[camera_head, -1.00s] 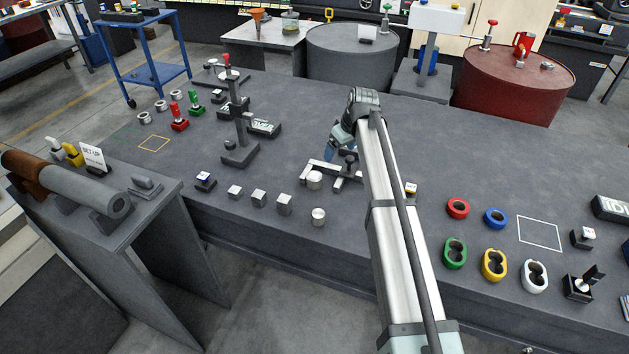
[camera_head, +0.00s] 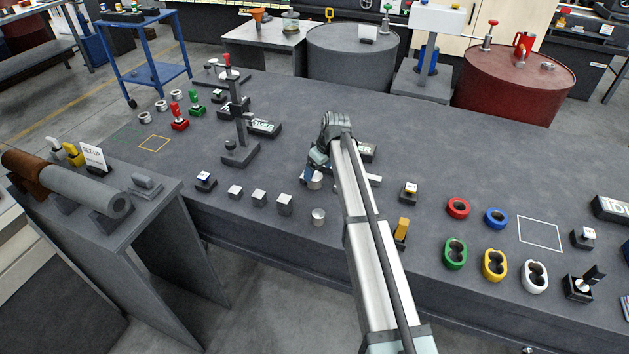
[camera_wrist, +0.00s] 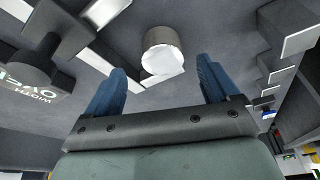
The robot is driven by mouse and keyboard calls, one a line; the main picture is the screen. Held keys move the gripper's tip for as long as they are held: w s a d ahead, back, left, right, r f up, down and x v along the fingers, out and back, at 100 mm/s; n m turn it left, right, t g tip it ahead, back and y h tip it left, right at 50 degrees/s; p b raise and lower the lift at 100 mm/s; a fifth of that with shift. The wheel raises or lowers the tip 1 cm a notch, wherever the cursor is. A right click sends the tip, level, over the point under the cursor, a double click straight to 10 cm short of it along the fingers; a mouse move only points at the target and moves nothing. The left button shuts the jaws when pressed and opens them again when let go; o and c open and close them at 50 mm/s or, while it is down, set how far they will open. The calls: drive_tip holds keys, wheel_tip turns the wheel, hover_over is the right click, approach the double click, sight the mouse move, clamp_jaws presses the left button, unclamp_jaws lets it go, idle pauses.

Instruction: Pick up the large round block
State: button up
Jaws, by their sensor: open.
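In the wrist view the round block (camera_wrist: 162,52) lies ahead of and between the two blue fingertips of my gripper (camera_wrist: 160,80). The fingers are open and apart from it, with nothing held. The bars of the fixture (camera_wrist: 112,72) run close beside and behind the block. A second round block (camera_head: 318,217) stands nearer the table's front edge. My arm hides part of the fixture.
Several small square blocks (camera_head: 258,198) stand in a row left of the round blocks. A dark stand with an upright post (camera_head: 238,120) is further back left. A yellow piece (camera_head: 402,228) and coloured rings (camera_head: 458,208) lie to the right. The table behind my arm is largely clear.

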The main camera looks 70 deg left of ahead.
sight(315, 176)
drive_tip(key=shift+x, duration=2.6)
drive_tip(key=shift+s, duration=0.2)
drive_tip(key=shift+r, duration=0.1)
clamp_jaws()
